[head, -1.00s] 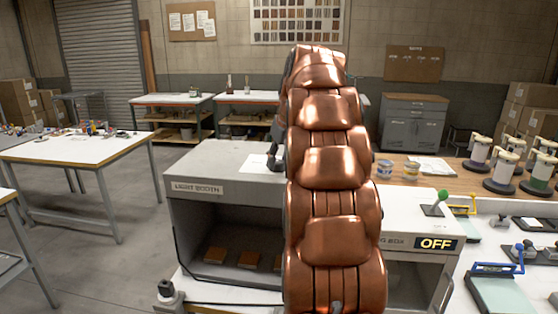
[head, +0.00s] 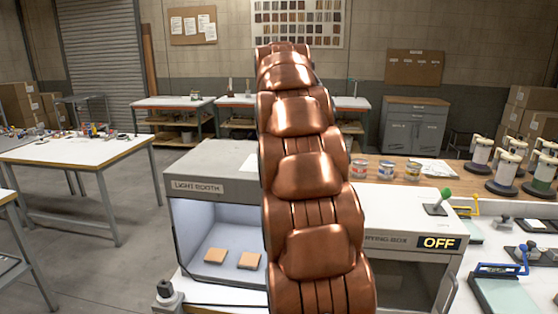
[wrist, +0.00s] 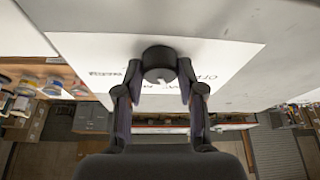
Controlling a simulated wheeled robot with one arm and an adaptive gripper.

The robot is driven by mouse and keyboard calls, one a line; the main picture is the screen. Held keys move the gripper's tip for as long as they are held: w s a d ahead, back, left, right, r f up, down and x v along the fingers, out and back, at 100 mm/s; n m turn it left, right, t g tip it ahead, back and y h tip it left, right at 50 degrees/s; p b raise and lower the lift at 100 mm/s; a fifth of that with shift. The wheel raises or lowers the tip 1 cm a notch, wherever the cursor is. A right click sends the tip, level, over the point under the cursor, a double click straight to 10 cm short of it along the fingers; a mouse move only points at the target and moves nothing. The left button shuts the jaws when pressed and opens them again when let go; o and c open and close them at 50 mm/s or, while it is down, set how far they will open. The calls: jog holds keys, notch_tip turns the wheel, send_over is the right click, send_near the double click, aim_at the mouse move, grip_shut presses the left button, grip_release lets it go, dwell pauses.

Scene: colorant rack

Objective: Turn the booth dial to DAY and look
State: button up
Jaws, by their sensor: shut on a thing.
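The light booth (head: 205,188) stands left of my arm in the head view. Its inside is lit a cool bluish white, and two tan samples (head: 215,255) show on its floor. The words are upside down and partly covered, so I cannot read the setting. My gripper (wrist: 160,82) has its two fingers closed on the dial's sides.
Right of my arm stands a box with an OFF display (head: 438,243) and a green-knobbed lever (head: 445,194). Several cans (head: 387,170) stand on the wooden counter behind. A small grey knobbed post (head: 167,292) stands at the booth's lower left. Open floor lies further left.

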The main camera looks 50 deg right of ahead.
dwell(0.4)
jog(key=o, duration=1.1)
jog(key=shift+v, duration=3.75)
jog(key=shift+a, duration=0.1)
jog(key=shift+a, duration=0.1)
